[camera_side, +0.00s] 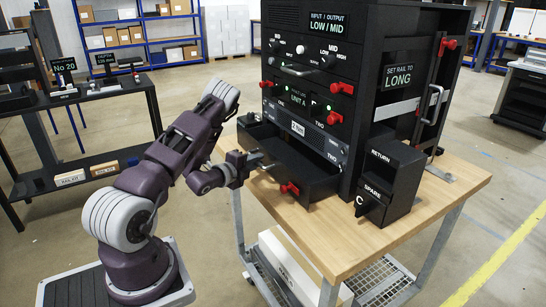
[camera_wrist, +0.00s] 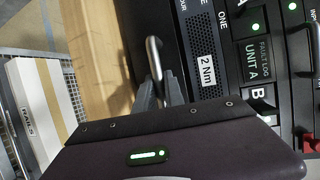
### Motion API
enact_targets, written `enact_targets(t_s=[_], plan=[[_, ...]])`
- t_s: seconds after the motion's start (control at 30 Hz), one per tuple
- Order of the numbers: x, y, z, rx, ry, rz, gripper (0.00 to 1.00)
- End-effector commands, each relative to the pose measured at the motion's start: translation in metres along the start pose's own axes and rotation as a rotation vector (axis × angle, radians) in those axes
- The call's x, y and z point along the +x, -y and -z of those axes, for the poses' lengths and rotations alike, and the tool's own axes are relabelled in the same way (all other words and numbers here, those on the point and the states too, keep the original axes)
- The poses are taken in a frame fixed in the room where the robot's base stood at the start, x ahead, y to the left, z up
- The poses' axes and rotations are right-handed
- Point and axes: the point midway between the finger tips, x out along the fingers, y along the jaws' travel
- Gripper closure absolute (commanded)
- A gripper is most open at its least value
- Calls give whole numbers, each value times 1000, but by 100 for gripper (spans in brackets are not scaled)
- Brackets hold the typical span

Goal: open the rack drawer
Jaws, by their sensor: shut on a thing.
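The black rack (camera_side: 350,60) stands on a wooden-topped cart. Its low drawer (camera_side: 312,184) sticks out of the front, and I can see into its dark inside. My gripper (camera_side: 258,163) is at the drawer's front, left of a red knob (camera_side: 290,188). In the wrist view my gripper (camera_wrist: 160,92) has its two fingers shut on the silver drawer handle (camera_wrist: 153,50). The fingers hide the lower end of the handle.
A black bin marked RETURN and SPARE (camera_side: 390,185) stands right of the drawer. The wooden top (camera_side: 440,205) has bare room at the front and right. A dark side bench (camera_side: 90,130) with labelled boxes stands at left.

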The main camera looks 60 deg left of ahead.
Motion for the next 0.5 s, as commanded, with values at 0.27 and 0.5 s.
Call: enact_targets(t_s=[0.27, 0.5], plan=[[-44, -10, -18, -2, 1, -1, 100], [-62, -14, -25, 0, -2, 0, 100]])
